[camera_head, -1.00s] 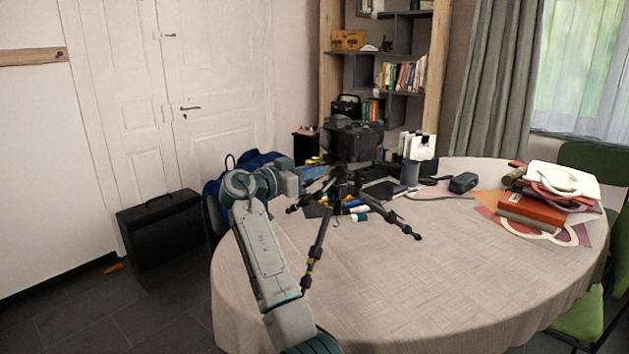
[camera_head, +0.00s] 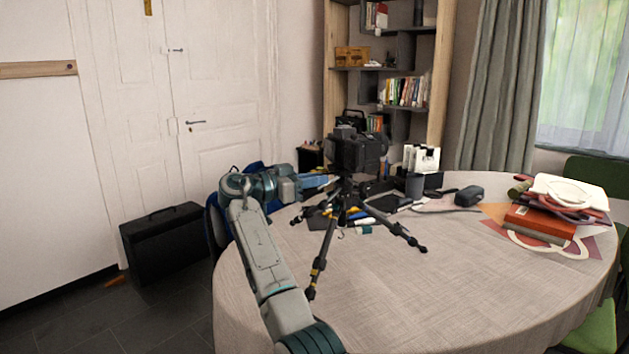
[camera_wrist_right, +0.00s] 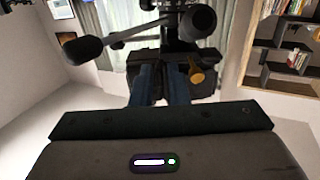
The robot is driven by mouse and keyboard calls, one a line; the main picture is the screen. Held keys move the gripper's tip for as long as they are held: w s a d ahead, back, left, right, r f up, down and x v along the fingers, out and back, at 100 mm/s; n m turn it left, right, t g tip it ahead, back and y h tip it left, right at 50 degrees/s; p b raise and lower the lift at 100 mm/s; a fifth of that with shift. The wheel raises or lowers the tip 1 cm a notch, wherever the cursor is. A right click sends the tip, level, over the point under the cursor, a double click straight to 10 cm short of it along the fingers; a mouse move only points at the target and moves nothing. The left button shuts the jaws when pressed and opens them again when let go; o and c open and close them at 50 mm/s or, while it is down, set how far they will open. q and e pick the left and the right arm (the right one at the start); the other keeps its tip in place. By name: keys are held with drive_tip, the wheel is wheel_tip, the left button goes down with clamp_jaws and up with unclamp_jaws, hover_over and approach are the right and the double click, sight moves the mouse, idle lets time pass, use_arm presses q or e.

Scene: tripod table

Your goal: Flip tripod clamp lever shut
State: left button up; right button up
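The black tripod (camera_head: 345,190) stands on the table with its legs splayed and a dark camera (camera_head: 357,150) on top. My right gripper (camera_head: 322,181) reaches in from the left and its tips are close beside the tripod's upper part. In the right wrist view, its two blue fingers (camera_wrist_right: 162,75) show a narrow gap between them, with dark tripod parts just beyond. A gold-coloured lever or knob (camera_wrist_right: 195,72) shows just right of the fingers, outside the gap. I cannot tell whether the fingers touch the tripod or how far the lever is turned. My left gripper is out of view.
The round table (camera_head: 400,290) has a clear cloth at front. Pens and small items lie around the tripod's feet. Books and a plate (camera_head: 545,215) are stacked at far right.

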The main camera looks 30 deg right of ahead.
drive_tip(key=a, duration=1)
drive_tip(key=shift+a+b, duration=0.3)
drive_tip(key=shift+a, duration=0.1)
drive_tip(key=shift+w, duration=0.1)
